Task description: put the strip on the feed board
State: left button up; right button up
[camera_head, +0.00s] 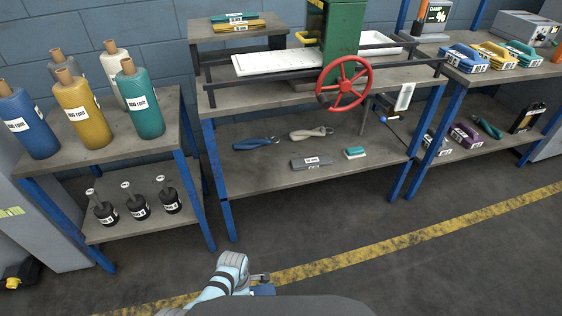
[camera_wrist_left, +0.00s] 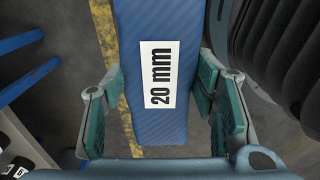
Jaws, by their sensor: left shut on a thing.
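My left gripper (camera_wrist_left: 160,118) is shut on a blue strip (camera_wrist_left: 158,25) with a white "20 mm" label, its jaws on either side of it. In the head view my left gripper (camera_head: 262,279) is low at the bottom middle, above the floor, with only a small blue part of the strip (camera_head: 264,289) showing. A long white board (camera_head: 275,63), which looks like the feed board, lies bare on the left side of the green machine (camera_head: 340,40), far ahead of the gripper. My right gripper is not in view.
A red handwheel (camera_head: 344,84) stands out in front of the machine, and a dark rail runs along the board's front. Teal and yellow strips (camera_head: 236,23) lie on a raised stand at the left. A shelf with rolls (camera_head: 82,114) stands left. The floor ahead is clear.

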aim_at(280, 59)
jog(key=z, duration=0.55)
jog(key=i, duration=0.85)
